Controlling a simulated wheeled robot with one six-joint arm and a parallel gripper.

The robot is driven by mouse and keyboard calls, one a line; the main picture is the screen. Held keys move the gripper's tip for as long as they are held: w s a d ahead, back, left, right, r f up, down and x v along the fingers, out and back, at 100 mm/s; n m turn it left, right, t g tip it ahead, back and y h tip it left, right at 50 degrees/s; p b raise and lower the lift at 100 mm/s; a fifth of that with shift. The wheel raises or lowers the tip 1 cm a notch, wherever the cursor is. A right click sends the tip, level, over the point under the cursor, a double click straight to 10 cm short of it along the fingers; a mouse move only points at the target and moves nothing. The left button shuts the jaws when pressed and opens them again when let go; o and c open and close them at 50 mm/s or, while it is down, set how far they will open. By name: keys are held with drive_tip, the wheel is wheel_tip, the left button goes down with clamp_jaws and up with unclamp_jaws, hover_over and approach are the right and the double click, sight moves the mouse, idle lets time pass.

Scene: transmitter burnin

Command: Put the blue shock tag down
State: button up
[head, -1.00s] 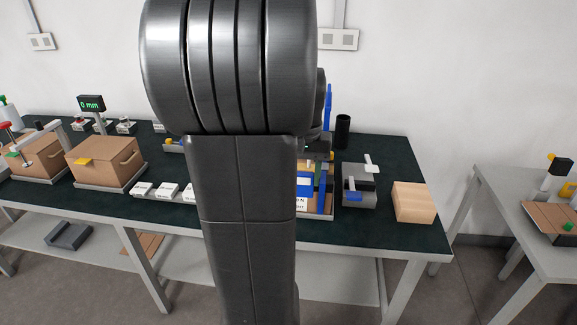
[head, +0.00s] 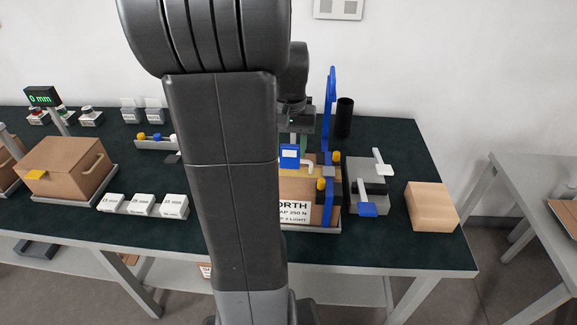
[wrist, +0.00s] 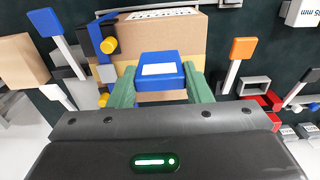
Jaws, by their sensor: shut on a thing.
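The blue shock tag (wrist: 160,72), a small blue block with a white label, is between the green fingers of my gripper (wrist: 160,88) in the wrist view. My gripper is shut on it. In the head view the tag (head: 290,157) shows just right of my arm, over the back part of a cardboard box (head: 290,190) with a white printed label on its front. I cannot tell whether the tag touches the box. My arm hides the left part of the box.
A blue upright with yellow knobs (head: 329,190) stands at the box's right. Beside it are a grey fixture (head: 365,172) with white and blue levers, a wooden block (head: 432,206) and a black cylinder (head: 344,118). White blocks (head: 143,205) stand left of my arm. Dark tabletop is clear at front right.

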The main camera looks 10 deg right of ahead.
sight(290, 167)
drive_tip(key=shift+f, duration=2.95)
drive_tip(key=shift+f, duration=0.2)
drive_tip(key=o, duration=1)
drive_tip(key=shift+c, duration=0.2)
wheel_tip(290, 167, up, 12)
drive_tip(key=shift+r, duration=0.2)
drive_tip(key=shift+f, duration=0.1)
